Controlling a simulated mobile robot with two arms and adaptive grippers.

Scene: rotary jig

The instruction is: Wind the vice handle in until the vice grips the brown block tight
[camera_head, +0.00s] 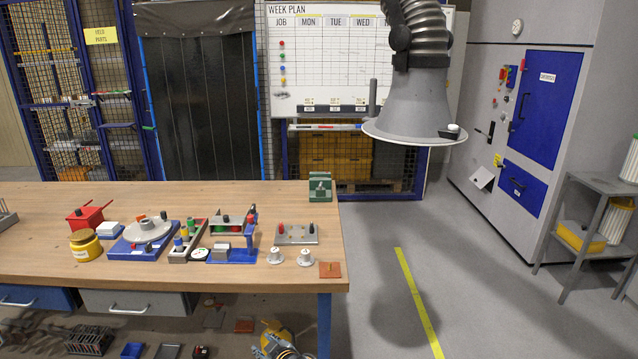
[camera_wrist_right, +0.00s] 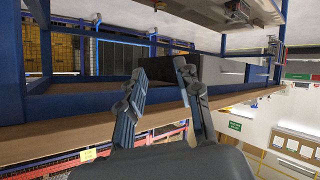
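A small green vice (camera_head: 320,187) stands at the back right corner of the wooden workbench. Its handle and jaws are too small to make out, and I cannot tell whether a brown block sits in it. A flat reddish-brown piece (camera_head: 330,270) lies at the front right corner of the bench. My left gripper is not in view.
The workbench (camera_head: 120,195) carries a red box (camera_head: 86,217), a yellow jar (camera_head: 85,245), a blue-based turntable (camera_head: 148,230) and several small fixtures left of the vice. A grey hood (camera_head: 415,110) hangs right of the bench. The floor there is clear.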

